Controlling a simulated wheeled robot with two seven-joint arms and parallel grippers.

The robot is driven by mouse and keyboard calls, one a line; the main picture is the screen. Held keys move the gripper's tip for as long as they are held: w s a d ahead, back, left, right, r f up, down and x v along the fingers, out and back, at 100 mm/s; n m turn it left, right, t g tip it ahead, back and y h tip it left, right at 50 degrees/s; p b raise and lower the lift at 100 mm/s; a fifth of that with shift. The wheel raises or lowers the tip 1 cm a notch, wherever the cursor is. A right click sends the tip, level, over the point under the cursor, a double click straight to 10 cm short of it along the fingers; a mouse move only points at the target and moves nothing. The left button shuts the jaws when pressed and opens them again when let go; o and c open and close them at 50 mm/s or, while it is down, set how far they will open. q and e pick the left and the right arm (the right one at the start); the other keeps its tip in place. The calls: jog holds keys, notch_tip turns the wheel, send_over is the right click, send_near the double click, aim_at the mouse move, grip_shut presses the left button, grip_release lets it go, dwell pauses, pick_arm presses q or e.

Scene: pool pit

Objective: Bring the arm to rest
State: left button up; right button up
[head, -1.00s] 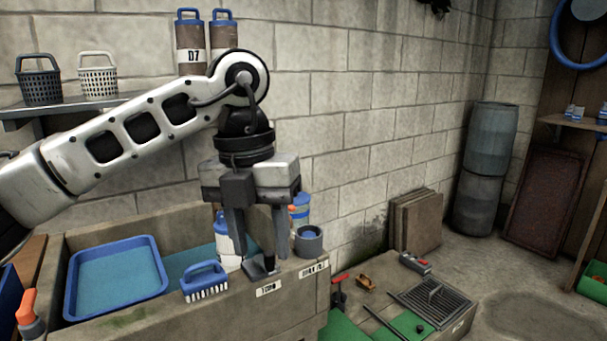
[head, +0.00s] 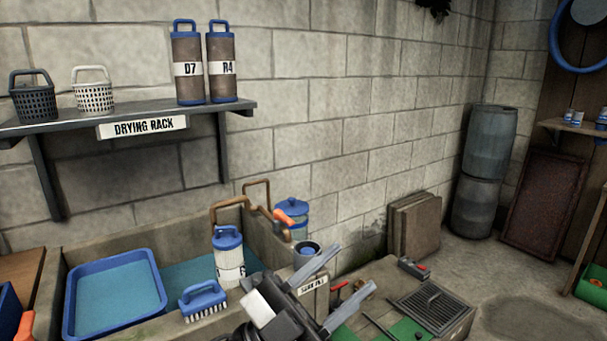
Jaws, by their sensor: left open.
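My left gripper (head: 352,270) is low in the middle of the head view, tilted, with its fingers pointing up and to the right. The two fingers are spread apart with nothing between them. Its wrist runs out at the bottom edge of the picture, and the rest of the arm is hidden. The gripper overlaps the right front part of the stone sink (head: 190,328) in the picture. I cannot tell how far above it the gripper is. My right gripper does not show.
In the sink area are a blue tray (head: 72,315), a blue brush (head: 203,297) and a white canister with a blue lid (head: 228,262). A drying rack shelf (head: 60,122) holds two baskets and two cylinders, D7 and R4.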

pick_arm(q)
jog(key=w+a+f+n+t+y, duration=0.2)
jog(key=a+f+n+t+y, duration=0.6)
jog(key=n+y, duration=0.4)
jog(key=s+a+f+n+g+y+p, duration=0.1)
jog(key=s+a+f+n+g+y, duration=0.2)
jog(key=f, duration=0.8)
jog(key=s+a+f+n+g+y+p, duration=0.1)
jog(key=s+a+f+n+g+y, duration=0.2)
jog(key=s+f, duration=0.7)
jog(key=a+n+y, duration=0.2)
jog(key=a, duration=0.1)
jog(key=shift+a+f, duration=0.35)
jog(key=shift+a, duration=0.05)
